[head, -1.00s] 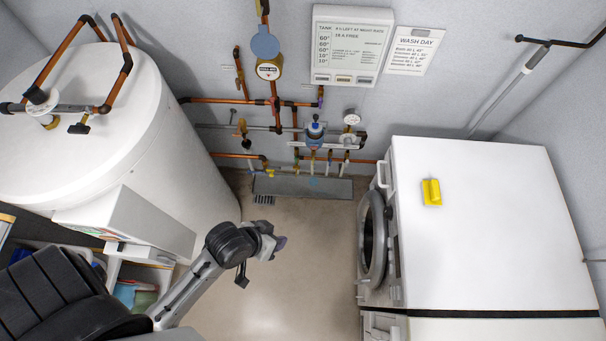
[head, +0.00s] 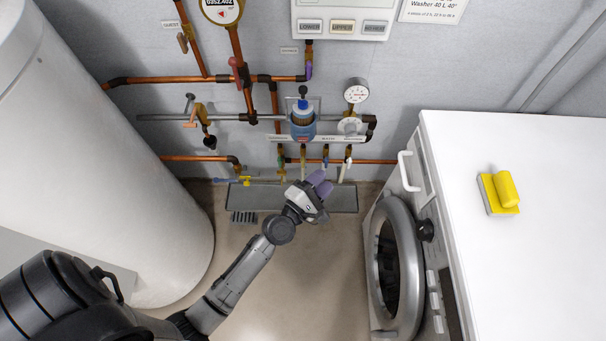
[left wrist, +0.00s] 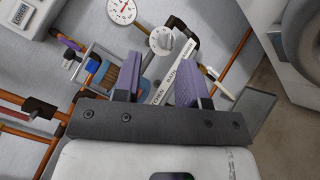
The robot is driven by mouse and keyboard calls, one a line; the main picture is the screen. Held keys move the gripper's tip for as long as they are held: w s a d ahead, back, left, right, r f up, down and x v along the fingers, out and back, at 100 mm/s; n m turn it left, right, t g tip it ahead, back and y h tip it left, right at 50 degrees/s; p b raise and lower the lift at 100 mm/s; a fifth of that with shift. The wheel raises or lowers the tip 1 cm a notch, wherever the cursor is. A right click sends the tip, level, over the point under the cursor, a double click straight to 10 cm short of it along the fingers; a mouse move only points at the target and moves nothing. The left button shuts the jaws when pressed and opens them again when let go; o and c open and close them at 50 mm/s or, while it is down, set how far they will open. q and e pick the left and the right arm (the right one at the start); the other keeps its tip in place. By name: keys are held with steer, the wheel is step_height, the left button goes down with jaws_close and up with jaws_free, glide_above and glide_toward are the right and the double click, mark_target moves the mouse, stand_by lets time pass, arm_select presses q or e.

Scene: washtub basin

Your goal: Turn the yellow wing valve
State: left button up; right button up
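I cannot make out the yellow handle in that view. My right gripper is not in view.
A white tank (head: 90,150) stands on the left and a washing machine (head: 540,240) on the right, with a yellow sponge or brush (head: 503,190) on top. The floor between is clear.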

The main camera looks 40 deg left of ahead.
arm_select(q)
steer(key=w+a+f+n+y+b, duration=0.1)
steer(key=a+f+n+y+b, duration=0.1)
steer(key=f+n+y+b, duration=0.25)
steer(key=w+a+f+n+y+b, duration=0.25)
steer(key=f+n+b, duration=0.2)
steer(key=f, duration=0.35)
steer(key=n+g+y+b, duration=0.5)
steer(key=n+b, duration=0.4)
steer(key=n, duration=0.2)
glide_toward(303, 163)
steer(key=b+x, duration=0.3)
steer(key=x, duration=0.6)
steer(key=shift+f, duration=0.1)
steer(key=shift+b+x, duration=0.4)
steer(key=shift+x, duration=0.65)
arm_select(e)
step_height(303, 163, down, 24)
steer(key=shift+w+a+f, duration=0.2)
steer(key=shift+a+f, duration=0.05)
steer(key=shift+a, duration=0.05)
arm_select(q)
steer(key=shift+s, duration=0.1)
steer(key=shift+c, duration=0.3)
jaws_close()
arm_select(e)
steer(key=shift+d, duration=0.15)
